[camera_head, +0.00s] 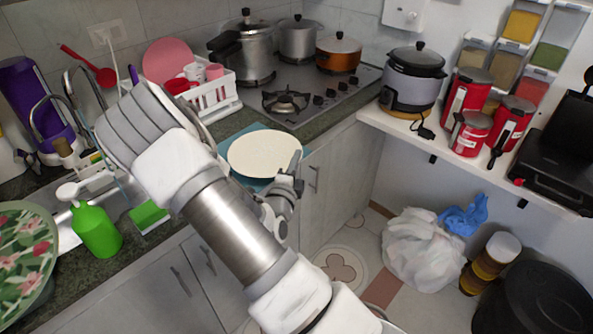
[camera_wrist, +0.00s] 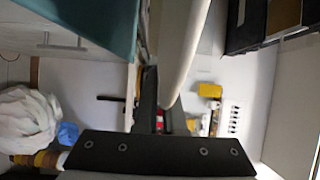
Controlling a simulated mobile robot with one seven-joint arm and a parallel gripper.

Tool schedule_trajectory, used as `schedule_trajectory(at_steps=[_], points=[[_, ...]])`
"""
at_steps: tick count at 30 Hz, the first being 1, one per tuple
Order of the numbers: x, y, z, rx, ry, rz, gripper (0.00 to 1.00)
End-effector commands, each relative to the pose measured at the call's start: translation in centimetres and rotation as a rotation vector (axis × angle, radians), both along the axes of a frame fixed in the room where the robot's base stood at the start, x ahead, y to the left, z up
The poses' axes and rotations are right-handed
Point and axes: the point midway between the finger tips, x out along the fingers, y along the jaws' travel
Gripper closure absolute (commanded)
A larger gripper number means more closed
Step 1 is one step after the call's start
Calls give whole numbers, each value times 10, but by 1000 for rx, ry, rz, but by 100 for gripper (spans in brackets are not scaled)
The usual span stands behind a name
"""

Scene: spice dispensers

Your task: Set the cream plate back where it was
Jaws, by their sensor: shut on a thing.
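The cream plate (camera_head: 262,152) is at the counter's front edge, right of the sink, in the head view. My gripper (camera_head: 294,172) is shut on its right front rim. In the wrist view the plate (camera_wrist: 182,45) shows edge-on as a pale band running down to my gripper. A blue mat (camera_head: 228,139) lies under and behind the plate in the head view. A teal surface (camera_wrist: 85,22) shows beside the plate in the wrist view. I cannot tell whether the plate touches the mat.
A white dish rack (camera_head: 212,100) with a pink plate and cups stands behind. The hob (camera_head: 300,97) with pots is back right. A green bottle (camera_head: 97,230) and green sponge (camera_head: 148,215) are left of my arm.

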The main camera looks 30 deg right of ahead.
Motion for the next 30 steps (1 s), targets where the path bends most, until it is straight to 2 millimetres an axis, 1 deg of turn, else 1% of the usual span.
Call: schedule_trajectory(at_steps=[1, 3, 6, 13, 17, 18, 22, 23, 30], points=[[0, 0, -10, -1, 2, 0, 100], [-1, -1, -22, -2, 3, -1, 100], [-1, -1, -32, -1, 1, -2, 100], [0, -1, -31, 0, -1, -1, 100], [0, -1, -35, -1, -1, 0, 100], [0, -1, -35, 0, 0, 0, 90], [0, -1, -35, 0, 0, 0, 66], [0, -1, -35, 0, 0, 0, 63], [0, -1, -34, 0, 0, 0, 63]])
